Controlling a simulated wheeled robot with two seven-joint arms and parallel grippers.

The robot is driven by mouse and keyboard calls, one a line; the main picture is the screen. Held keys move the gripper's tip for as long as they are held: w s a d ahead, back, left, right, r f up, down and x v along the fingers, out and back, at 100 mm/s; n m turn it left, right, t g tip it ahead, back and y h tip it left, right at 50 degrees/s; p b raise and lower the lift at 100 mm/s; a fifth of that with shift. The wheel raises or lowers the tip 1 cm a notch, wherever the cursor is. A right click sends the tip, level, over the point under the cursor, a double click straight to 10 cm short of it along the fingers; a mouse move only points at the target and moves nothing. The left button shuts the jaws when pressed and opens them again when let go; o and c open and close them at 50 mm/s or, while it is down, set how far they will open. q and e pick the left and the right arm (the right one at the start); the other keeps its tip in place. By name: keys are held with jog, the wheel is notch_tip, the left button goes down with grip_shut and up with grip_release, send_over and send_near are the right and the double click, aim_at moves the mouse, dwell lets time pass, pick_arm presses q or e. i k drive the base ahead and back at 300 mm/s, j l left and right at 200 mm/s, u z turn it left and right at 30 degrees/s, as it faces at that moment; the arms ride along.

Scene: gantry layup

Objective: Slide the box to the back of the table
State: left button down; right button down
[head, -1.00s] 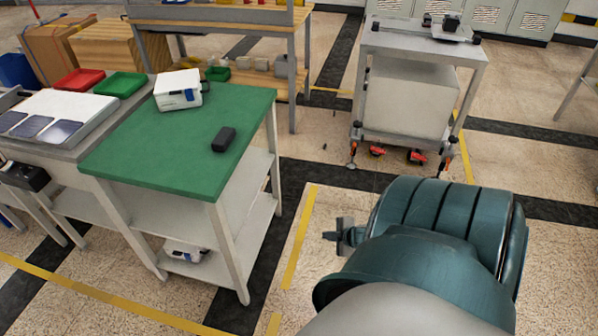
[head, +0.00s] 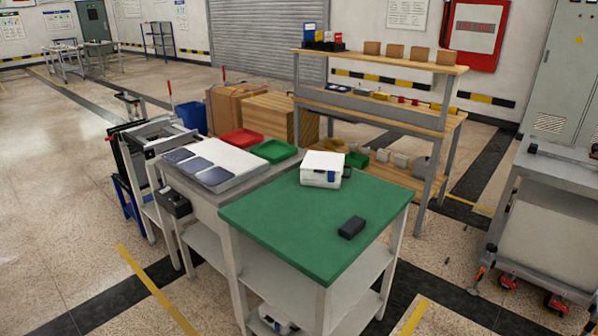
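The green-topped table (head: 290,235) stands in the middle of the head view. A white box (head: 321,170) with a dark blue patch on its front sits near the table's back edge. A small black box-like object (head: 352,228) lies on the green top, nearer the right edge. I cannot tell which of the two the task calls the box. Neither of my grippers shows now.
A grey table (head: 190,196) with a white tray of dark panels adjoins on the left, with a red tray (head: 240,138) and a green tray (head: 274,151). A wooden workbench (head: 385,110) stands behind. A grey cart (head: 560,185) stands at right.

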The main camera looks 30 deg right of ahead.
aim_at(306, 178)
jog(key=i+j+z, duration=0.35)
jog(key=i+j, duration=0.2)
jog(key=i, duration=0.25)
jog(key=i+j+z, duration=0.35)
jog(key=i+j, duration=0.35)
